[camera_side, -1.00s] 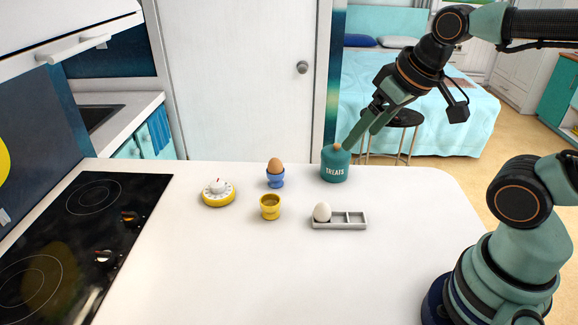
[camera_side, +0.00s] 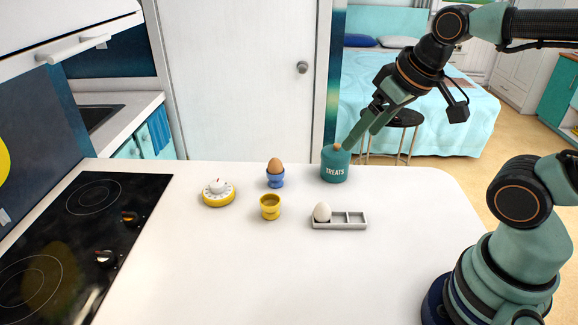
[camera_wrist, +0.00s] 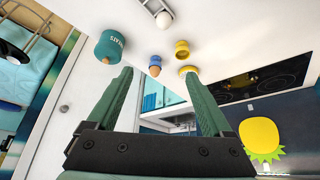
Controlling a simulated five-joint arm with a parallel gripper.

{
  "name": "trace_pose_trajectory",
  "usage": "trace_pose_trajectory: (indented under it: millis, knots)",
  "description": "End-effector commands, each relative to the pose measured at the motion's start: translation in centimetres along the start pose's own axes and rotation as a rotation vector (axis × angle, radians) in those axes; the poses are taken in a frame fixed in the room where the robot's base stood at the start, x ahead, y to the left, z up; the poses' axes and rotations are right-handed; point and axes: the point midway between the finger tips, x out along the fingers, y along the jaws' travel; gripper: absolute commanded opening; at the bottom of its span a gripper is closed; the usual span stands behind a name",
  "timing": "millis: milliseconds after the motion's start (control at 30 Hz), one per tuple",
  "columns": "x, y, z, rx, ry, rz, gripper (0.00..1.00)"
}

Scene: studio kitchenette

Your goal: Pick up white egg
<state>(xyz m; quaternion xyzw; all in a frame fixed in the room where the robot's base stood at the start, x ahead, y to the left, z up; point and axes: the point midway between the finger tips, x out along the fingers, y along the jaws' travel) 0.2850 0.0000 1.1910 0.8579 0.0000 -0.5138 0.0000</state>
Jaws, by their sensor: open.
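The white egg (camera_side: 322,212) sits in the left compartment of a small grey tray (camera_side: 345,227) on the white counter. In the wrist view the egg (camera_wrist: 164,20) shows at the top in the tray. My gripper (camera_side: 357,139) is in the air above and behind the teal treats jar (camera_side: 335,166), up and to the right of the egg. Its two green fingers are spread wide with nothing between them in the wrist view (camera_wrist: 161,82). The tray's other compartments look empty.
A brown egg (camera_side: 275,165) stands in a blue egg cup (camera_side: 275,181). A yellow egg cup (camera_side: 270,207) looks empty. A yellow and white timer (camera_side: 217,194) is at left, beyond it a black cooktop (camera_side: 75,235). The front counter is clear.

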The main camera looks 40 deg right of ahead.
Motion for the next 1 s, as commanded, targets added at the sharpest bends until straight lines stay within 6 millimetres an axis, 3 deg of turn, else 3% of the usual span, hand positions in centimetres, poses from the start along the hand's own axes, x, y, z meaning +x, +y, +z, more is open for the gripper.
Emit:
trace_pose_trajectory:
  millis: [600, 767, 1000]
  knots:
    - [0.2, 0.0, -0.2, 0.034, -0.017, 0.000, 0.87]
    - [1.6, -0.2, -1.0, 0.213, -0.096, 0.008, 0.87]
    - [5.7, -0.5, -2.3, 0.615, -0.259, 0.079, 0.87]
